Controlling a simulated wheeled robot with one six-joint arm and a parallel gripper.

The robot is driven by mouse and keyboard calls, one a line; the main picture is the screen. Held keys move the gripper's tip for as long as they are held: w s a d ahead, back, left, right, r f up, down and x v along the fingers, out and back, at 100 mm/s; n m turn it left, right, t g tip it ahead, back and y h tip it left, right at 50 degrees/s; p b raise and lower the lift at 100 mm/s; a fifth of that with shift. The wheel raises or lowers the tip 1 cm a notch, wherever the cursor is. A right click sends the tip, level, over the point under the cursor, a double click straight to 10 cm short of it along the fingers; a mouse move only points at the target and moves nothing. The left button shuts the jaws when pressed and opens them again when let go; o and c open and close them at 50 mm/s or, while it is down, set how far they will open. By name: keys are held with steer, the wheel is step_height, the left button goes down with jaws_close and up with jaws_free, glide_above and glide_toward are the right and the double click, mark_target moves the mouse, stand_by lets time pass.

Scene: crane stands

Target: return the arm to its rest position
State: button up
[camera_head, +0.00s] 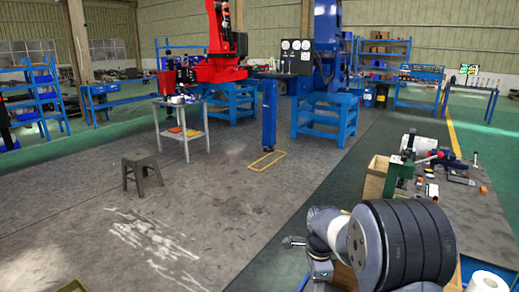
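Grey, rounded joints and a large black ribbed cylinder fill the lower right of the head view, close to the camera. They look like parts of my own arm, folded near my body. A small metal piece sticks out at their left side, and I cannot tell what it is. I cannot make out my gripper or its fingers. Nothing is seen held.
A workbench (462,222) with tools and small parts stands right beside the arm. A grey stool (142,167) stands on the open floor at left. A small table (184,133), a red robot arm (222,45) and blue stands (327,115) are farther back. The middle floor is clear.

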step_height(320, 180, down, 6)
steer(key=shift+r, duration=0.2)
steer(key=n, duration=1.1)
steer(key=shift+n+p, duration=0.35)
steer(key=shift+n, duration=0.05)
steer(key=n, duration=0.3)
steer(key=shift+n, duration=0.4)
steer(key=n+p, duration=0.1)
steer(key=n, duration=0.3)
steer(key=shift+r, duration=0.85)
